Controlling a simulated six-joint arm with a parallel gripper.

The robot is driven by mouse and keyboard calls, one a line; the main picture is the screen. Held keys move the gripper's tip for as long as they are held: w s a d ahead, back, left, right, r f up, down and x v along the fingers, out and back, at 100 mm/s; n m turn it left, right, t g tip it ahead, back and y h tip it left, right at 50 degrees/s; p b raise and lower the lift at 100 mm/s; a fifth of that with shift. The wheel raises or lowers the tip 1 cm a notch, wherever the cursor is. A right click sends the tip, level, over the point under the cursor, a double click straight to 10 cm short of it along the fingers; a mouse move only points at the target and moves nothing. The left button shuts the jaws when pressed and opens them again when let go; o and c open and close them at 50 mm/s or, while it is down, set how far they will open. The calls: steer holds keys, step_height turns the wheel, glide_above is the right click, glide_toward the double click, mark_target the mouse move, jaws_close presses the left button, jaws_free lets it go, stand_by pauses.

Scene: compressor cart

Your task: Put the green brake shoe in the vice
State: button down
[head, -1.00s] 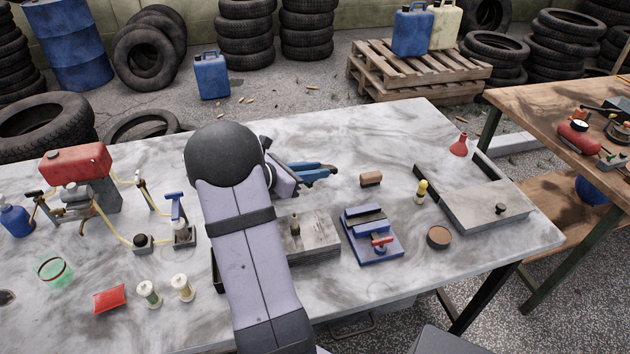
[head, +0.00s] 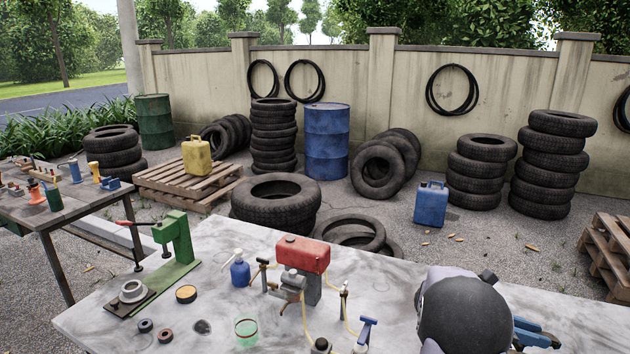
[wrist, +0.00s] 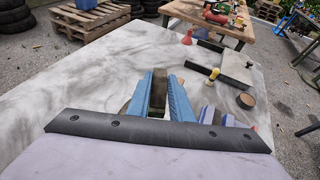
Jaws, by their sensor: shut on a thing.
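In the wrist view, the blue fingers of my gripper (wrist: 160,78) are shut on a dark olive-green piece, which looks like the green brake shoe (wrist: 158,98). It stands upright between the fingers, and its lower part is hidden. In the head view, my gripper (head: 536,334) is only partly visible at the lower right, and the held piece cannot be seen there. The blue vice (wrist: 229,121) is on the bench just right of my gripper in the wrist view, partly hidden behind the finger and my gripper's body. The head view does not take in the vice.
A brown round tin (wrist: 246,101), a yellow-topped tool (wrist: 212,76) and a grey tray (wrist: 237,66) are beyond the vice. The marble bench (wrist: 70,85) is bare to the left. In the head view, a green press (head: 176,255) and a red tank (head: 301,254) stand on the bench.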

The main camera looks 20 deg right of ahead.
step_height(320, 180, up, 8)
steer(key=p, duration=0.7)
steer(key=shift+r, duration=0.1)
steer(key=shift+w+a+f, duration=0.15)
steer(key=shift+w+f, duration=0.05)
steer(key=shift+w, duration=0.2)
steer(key=w+a+f+n+t+h+b, duration=0.1)
steer(key=w+a+f+n+t+b, duration=0.15)
steer(key=w+a, duration=0.45)
steer(key=n+t+b, duration=0.3)
steer(key=n+t, duration=0.3)
steer(key=t, duration=0.2)
glide_above(345, 340)
step_height(345, 340, down, 9)
steer(key=shift+y, duration=0.4)
steer(key=shift+f+p, duration=0.5)
steer(key=shift+f, duration=4.35)
